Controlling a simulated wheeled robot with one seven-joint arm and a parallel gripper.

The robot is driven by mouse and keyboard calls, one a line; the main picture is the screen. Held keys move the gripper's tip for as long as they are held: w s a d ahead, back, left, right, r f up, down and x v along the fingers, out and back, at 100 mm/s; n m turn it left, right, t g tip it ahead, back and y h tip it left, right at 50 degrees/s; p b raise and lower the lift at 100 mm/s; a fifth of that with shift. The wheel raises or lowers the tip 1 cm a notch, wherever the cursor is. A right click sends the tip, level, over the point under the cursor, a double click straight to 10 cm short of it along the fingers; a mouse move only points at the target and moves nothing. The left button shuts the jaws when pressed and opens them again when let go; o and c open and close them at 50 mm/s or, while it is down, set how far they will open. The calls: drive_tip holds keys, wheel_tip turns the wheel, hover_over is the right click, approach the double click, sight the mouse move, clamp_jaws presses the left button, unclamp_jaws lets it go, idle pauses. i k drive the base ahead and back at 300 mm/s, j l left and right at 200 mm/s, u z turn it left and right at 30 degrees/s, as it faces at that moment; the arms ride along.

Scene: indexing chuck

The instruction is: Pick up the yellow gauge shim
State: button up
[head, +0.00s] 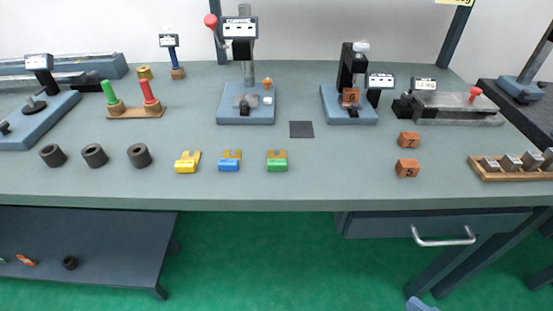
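The yellow gauge shim (187,162) lies on the grey-green bench top near the front edge, left of the middle. It is a small block with pale lettering on its front face and a raised part behind. A blue shim (229,164) of similar shape lies just to its right, apart from it. A green shim (277,164) lies further right in the same row. Nothing covers or touches the yellow one. My gripper is not in view.
Several dark rings (94,155) lie left of the yellow shim. Behind stand a red-and-green plug gauge (136,112) and a press on a blue base (246,100). Bench around the shims is clear.

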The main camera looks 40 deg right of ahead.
sight(187, 164)
drive_tip(key=z, duration=0.35)
drive_tip(key=j+z, duration=0.35)
drive_tip(key=j, duration=0.15)
drive_tip(key=k+j+z, duration=0.1)
drive_tip(key=j+z, duration=0.25)
drive_tip(key=j, duration=0.15)
drive_tip(key=k+j, duration=0.1)
drive_tip(key=j, duration=0.3)
drive_tip(key=k+j+z, duration=0.1)
drive_tip(key=j, duration=0.3)
drive_tip(key=k+j, duration=0.1)
drive_tip(key=j, duration=0.25)
drive_tip(key=k+j+z, duration=0.1)
drive_tip(key=j, duration=0.3)
drive_tip(key=k+j, duration=0.1)
drive_tip(key=j, duration=0.3)
drive_tip(key=k+j, duration=0.1)
drive_tip(key=j, duration=0.25)
drive_tip(key=z, duration=0.05)
